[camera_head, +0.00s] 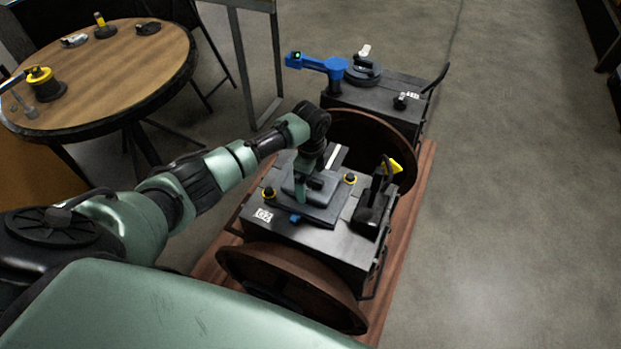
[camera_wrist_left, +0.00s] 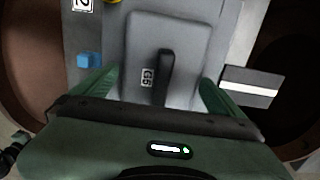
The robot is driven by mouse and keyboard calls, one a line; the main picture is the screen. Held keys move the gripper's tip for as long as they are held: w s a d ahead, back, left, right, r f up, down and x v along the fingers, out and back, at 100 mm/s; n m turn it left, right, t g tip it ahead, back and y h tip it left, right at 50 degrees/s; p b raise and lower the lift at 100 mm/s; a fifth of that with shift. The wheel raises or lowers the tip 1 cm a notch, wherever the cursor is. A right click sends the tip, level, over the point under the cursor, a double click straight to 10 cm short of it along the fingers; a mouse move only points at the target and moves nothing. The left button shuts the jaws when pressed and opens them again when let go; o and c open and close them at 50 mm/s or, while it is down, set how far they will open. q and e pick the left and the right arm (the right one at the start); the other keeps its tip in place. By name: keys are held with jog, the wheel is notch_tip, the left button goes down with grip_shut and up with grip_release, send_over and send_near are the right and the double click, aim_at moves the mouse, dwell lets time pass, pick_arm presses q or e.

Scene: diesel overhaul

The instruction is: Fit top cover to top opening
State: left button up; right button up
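The top cover (camera_wrist_left: 142,42) is a grey plate with a dark bar handle (camera_wrist_left: 166,75) and a small white label. In the head view the cover (camera_head: 292,187) lies on top of the near black engine block (camera_head: 345,244), between two yellow-ringed knobs. The top opening is not visible; whether the cover is seated in it I cannot tell. My left gripper (camera_head: 309,190) is low over the cover. In the left wrist view its green fingers (camera_wrist_left: 157,78) are spread on both sides of the handle, with gaps to it. My right gripper is not in view.
A black lever with a yellow tip (camera_head: 392,165) stands right of the cover. A blue clip (camera_head: 295,218) sits at its front edge. A second block (camera_head: 375,95) with a blue arm is behind. Rusty wheels flank the near block. A round table (camera_head: 120,75) holds several parts.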

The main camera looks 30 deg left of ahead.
pick_arm(q)
jog(key=shift+r, duration=3.95)
